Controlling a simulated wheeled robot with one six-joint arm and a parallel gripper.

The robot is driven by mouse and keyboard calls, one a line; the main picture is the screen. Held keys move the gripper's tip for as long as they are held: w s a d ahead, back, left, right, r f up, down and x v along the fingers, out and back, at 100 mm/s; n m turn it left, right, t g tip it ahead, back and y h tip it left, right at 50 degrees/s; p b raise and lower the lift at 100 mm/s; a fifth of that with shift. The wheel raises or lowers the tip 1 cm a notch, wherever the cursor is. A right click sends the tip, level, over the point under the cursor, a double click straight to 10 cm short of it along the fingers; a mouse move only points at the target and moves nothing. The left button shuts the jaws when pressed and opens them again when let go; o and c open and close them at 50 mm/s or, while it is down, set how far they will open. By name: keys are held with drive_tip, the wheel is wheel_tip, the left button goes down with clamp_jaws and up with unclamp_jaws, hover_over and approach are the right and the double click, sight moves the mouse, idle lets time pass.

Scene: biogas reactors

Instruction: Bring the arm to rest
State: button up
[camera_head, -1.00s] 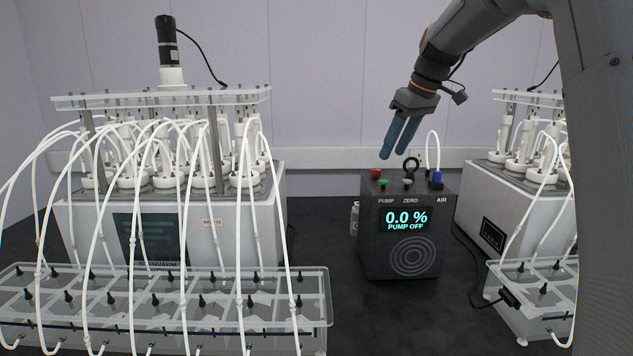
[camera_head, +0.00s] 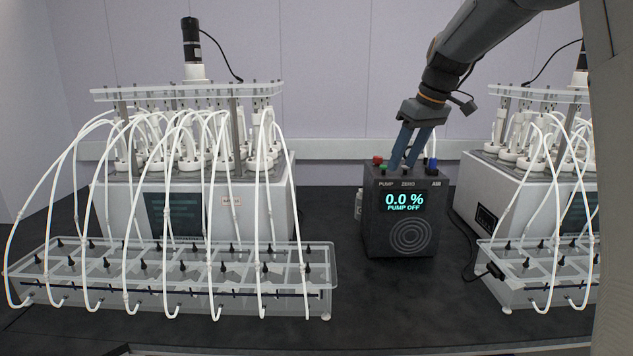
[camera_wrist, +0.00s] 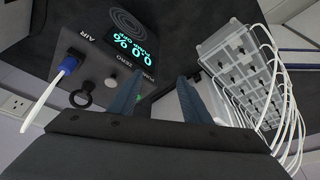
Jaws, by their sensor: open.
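My gripper (camera_head: 411,150) is open and empty, its two blue fingers pointing down over the top of a black gas analyser box (camera_head: 400,240). The fingertips overlap the box's top edge in the head view; I cannot tell there whether they touch. In the wrist view the two fingers (camera_wrist: 158,98) stand apart with nothing between them. The box's screen (camera_head: 403,203) reads 0.0 % and PUMP OFF. A red button (camera_head: 378,160) and a green button (camera_head: 383,168) show left of the fingers. A blue fitting with a white tube (camera_wrist: 68,64) shows in the wrist view.
A reactor bath (camera_head: 220,200) with many white tubes stands left. A clear bottle rack (camera_head: 325,280) lies before it. A second reactor bath (camera_head: 465,195) and rack (camera_head: 500,280) stand right. A small bottle (camera_head: 359,205) stands beside the box. The dark bench (camera_head: 400,310) in front is clear.

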drive_tip(key=s+a+f+m+g+h, duration=0.1)
drive_tip(key=s+f+m, duration=0.2)
drive_tip(key=s+f, duration=0.9)
drive_tip(key=s+a+f+m+g+h, duration=0.1)
drive_tip(key=s+f+m, duration=0.2)
drive_tip(key=s+f, duration=1)
drive_tip(key=s, duration=0.8)
drive_tip(key=shift+m, duration=0.4)
drive_tip(key=shift+a, duration=0.1)
